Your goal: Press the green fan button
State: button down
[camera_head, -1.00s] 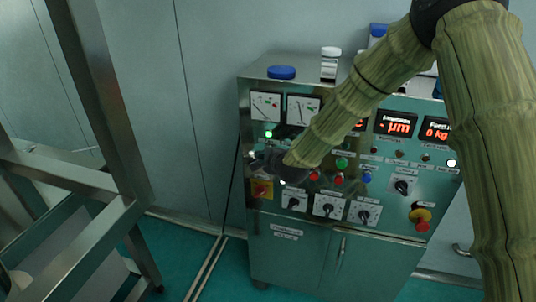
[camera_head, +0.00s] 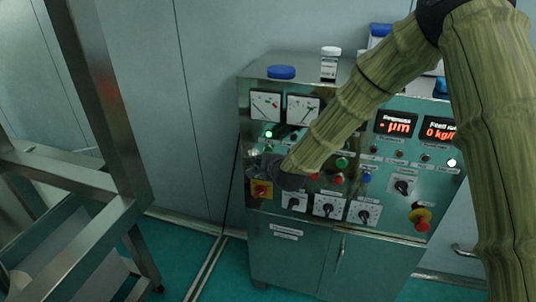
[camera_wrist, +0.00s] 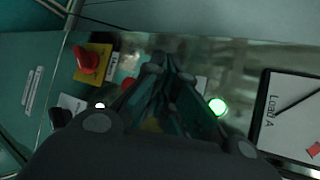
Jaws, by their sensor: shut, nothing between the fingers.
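A control cabinet (camera_head: 300,255) stands in the middle of the head view, its sloped panel full of buttons and dials. A green button (camera_head: 342,163) shows right of my wrist, and a lit green lamp (camera_head: 268,134) shows above my gripper. I cannot read which label says fan. My gripper (camera_head: 262,164) is in front of the left part of the panel, just above the yellow-plated red switch (camera_head: 261,190). In the wrist view my gripper (camera_wrist: 165,68) is shut and empty, pointing at the panel. A lit green round light (camera_wrist: 217,106) is right of the fingers. Contact cannot be told.
A red button (camera_wrist: 128,85) lies left of the fingers, and a white gauge marked Load A (camera_wrist: 285,115) lies right. Bottles stand on top, including a white-capped one (camera_head: 330,65). A metal frame (camera_head: 110,150) stands left.

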jog(key=shift+s+a, duration=0.3)
jog(key=shift+s, duration=0.65)
jog(key=shift+s+a, duration=0.25)
jog(key=shift+s, duration=0.65)
jog(key=s+d+f+n+g+h, duration=0.1)
jog(key=s+d+f+n+g, duration=0.3)
jog(key=s+f, duration=0.7)
jog(key=s+d+f+n+g+h, duration=0.15)
jog(key=s+d+f+n, duration=0.25)
jog(key=s+d+f, duration=0.7)
jog(key=s+d+f+n+g, duration=0.2)
jog(key=s+d+f+n, duration=0.1)
jog(key=s, duration=0.6)
jog(key=s+d+f+n+g+h, duration=0.1)
jog(key=s+d+f+n+g, duration=0.1)
jog(key=s+f, duration=0.3)
jog(key=s+d+f+n+g+h, duration=0.1)
jog(key=s+f, duration=0.4)
jog(key=s, duration=0.7)
jog(key=d+n+g, duration=0.1)
jog(key=d+n, duration=0.1)
jog(key=shift+s+d+n, duration=0.3)
jog(key=shift+f, duration=0.1)
